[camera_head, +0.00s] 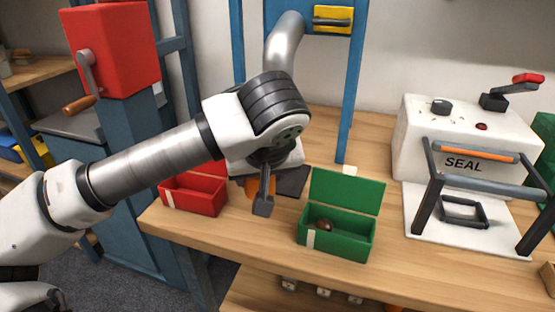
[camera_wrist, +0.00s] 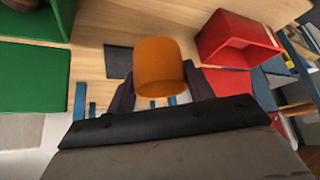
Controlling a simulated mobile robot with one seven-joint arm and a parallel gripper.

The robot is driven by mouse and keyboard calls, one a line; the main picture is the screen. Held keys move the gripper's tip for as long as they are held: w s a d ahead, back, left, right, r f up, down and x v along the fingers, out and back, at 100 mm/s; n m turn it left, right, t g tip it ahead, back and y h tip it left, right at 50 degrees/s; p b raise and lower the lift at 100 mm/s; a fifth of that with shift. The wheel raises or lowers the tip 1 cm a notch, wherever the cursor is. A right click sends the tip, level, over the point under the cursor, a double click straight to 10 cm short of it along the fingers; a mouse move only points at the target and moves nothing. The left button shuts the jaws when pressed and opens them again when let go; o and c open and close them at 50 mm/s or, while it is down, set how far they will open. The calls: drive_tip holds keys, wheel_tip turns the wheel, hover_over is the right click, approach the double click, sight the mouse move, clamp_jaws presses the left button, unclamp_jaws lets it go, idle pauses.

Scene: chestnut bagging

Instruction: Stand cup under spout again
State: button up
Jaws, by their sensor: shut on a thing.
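The orange cup (camera_wrist: 160,62) is between the fingers of my gripper (camera_wrist: 158,84) in the wrist view, and the gripper is shut on it. In the head view only an orange sliver of the cup (camera_head: 252,188) shows behind my gripper (camera_head: 262,197). The grey curved spout (camera_head: 285,40) hangs from the blue frame above; its lower end is hidden behind my wrist. A dark square pad (camera_head: 293,181) lies on the bench just right of the gripper, partly hidden. It also shows beside the cup in the wrist view (camera_wrist: 118,62). I cannot tell whether the cup touches the bench.
A red open box (camera_head: 195,196) stands left of my gripper. A green open box (camera_head: 335,245) with a brown chestnut (camera_head: 324,224) in it stands to the right. The white sealing machine (camera_head: 460,145) is farther right. Blue posts (camera_head: 352,100) rise behind my wrist.

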drive_tip(key=w+d, duration=0.1)
drive_tip(key=w, duration=0.2)
drive_tip(key=w+d, duration=0.1)
drive_tip(key=w, duration=0.2)
drive_tip(key=w+d, duration=0.1)
drive_tip(key=w, duration=0.3)
drive_tip(key=shift+w+d+p, duration=0.1)
drive_tip(key=shift+d+p, duration=0.05)
drive_tip(key=shift+p, duration=0.25)
drive_tip(key=shift+w+f, duration=0.1)
drive_tip(key=shift+f, duration=1.65)
drive_tip(key=shift+f+b, duration=0.25)
drive_tip(key=shift+b, duration=0.15)
drive_tip(key=o, duration=1.4)
drive_tip(key=shift+r, duration=0.1)
drive_tip(key=shift+r+p, duration=0.4)
drive_tip(key=v, duration=1.1)
drive_tip(key=shift+s+d+r, duration=0.1)
drive_tip(key=shift+s+r, duration=0.15)
drive_tip(key=shift+s, duration=0.05)
